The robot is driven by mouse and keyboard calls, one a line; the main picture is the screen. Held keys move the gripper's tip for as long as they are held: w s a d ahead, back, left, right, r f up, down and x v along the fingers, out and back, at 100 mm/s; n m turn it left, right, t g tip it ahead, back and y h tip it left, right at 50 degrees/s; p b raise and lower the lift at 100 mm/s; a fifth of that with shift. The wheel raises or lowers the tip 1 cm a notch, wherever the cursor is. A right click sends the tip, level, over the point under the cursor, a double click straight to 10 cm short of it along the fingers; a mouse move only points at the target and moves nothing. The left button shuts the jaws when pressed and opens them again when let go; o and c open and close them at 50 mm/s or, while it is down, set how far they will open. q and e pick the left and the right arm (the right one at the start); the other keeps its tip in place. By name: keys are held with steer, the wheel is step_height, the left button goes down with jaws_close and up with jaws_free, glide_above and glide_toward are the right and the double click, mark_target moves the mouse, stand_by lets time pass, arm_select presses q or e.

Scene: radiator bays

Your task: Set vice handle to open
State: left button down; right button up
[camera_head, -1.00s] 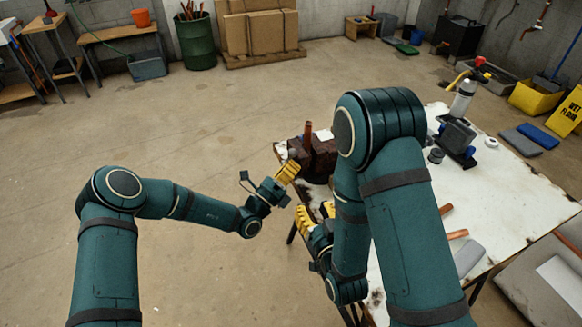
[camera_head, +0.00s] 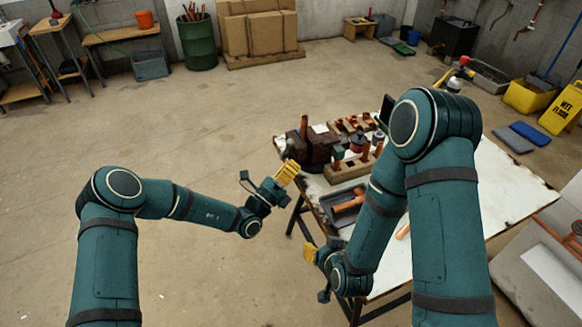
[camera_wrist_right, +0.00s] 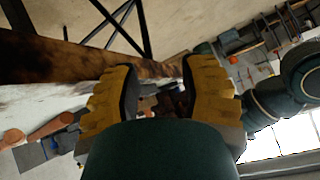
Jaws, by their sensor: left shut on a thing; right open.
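The vice (camera_head: 322,150) is a dark reddish-brown block at the left corner of the table. A copper pipe (camera_head: 304,127) stands upright at it. My left gripper (camera_head: 290,168), with yellow fingers, is shut at the vice's near left side. It is shut on the vice handle, which the fingers mostly hide, so its angle cannot be read. My right gripper (camera_head: 310,252) is low, beside the table's left edge and apart from the vice. In the right wrist view the right gripper (camera_wrist_right: 160,85) has its fingers wide apart and empty. A dark red shape, perhaps the vice, shows beyond them.
The white-topped table (camera_head: 500,190) lies to the right. It holds a wooden block (camera_head: 345,172) with fittings, a dark tray (camera_head: 336,212) with copper pieces, and a rack (camera_head: 352,124) behind. My right arm covers part of the table. The floor left of it is clear.

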steer(key=s+a+f+g+y, duration=0.1)
steer(key=s+f+g, duration=0.3)
steer(key=s+g, duration=0.5)
arm_select(q)
steer(key=r+n+p, duration=0.1)
steer(key=p, duration=0.1)
steer(key=w+r+n+y+p, duration=0.1)
steer(key=p, duration=0.1)
steer(key=w+a+r+n+y+p, duration=0.1)
steer(key=n+p, duration=0.1)
steer(key=shift+w+r, duration=0.25)
steer(key=shift+r, duration=0.1)
arm_select(e)
steer(key=shift+m+t, duration=0.3)
steer(key=shift+t, duration=0.6)
steer(key=r, duration=0.5)
steer(key=shift+w+d+r, duration=0.15)
steer(key=shift+w+r, duration=0.05)
steer(key=shift+r, duration=0.15)
